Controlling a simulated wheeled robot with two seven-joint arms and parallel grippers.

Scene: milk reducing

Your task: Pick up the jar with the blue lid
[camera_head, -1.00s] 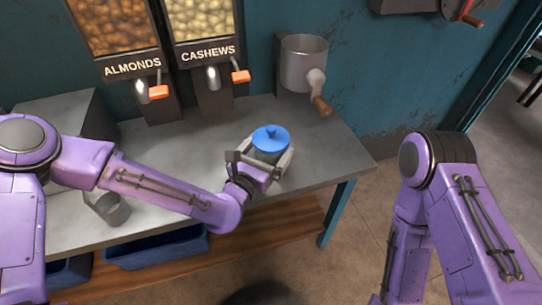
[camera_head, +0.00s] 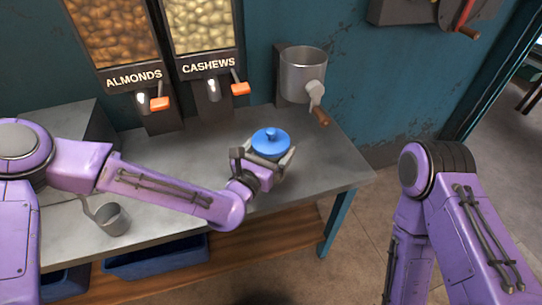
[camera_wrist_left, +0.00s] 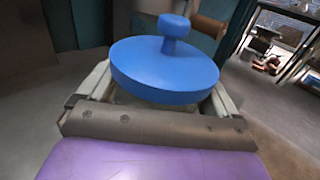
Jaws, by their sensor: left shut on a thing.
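The jar's round blue lid (camera_head: 270,143) with a knob on top shows in the head view, over the right part of the grey table. My left gripper (camera_head: 268,160) is shut on the jar, with its fingers on both sides just below the lid. In the left wrist view the blue lid (camera_wrist_left: 165,70) fills the middle, upright, between the left gripper's fingers (camera_wrist_left: 158,100). The jar's body is mostly hidden by the lid and the gripper. I cannot tell whether its base touches the table. My right arm is at the right; its gripper is not in view.
The grey table (camera_head: 320,170) is clear to the right of the jar. A metal pot with a wooden-handled crank (camera_head: 303,75) is on the wall behind. Almond (camera_head: 110,40) and cashew (camera_head: 200,30) dispensers stand at the back. A metal cup (camera_head: 112,219) sits near the front left.

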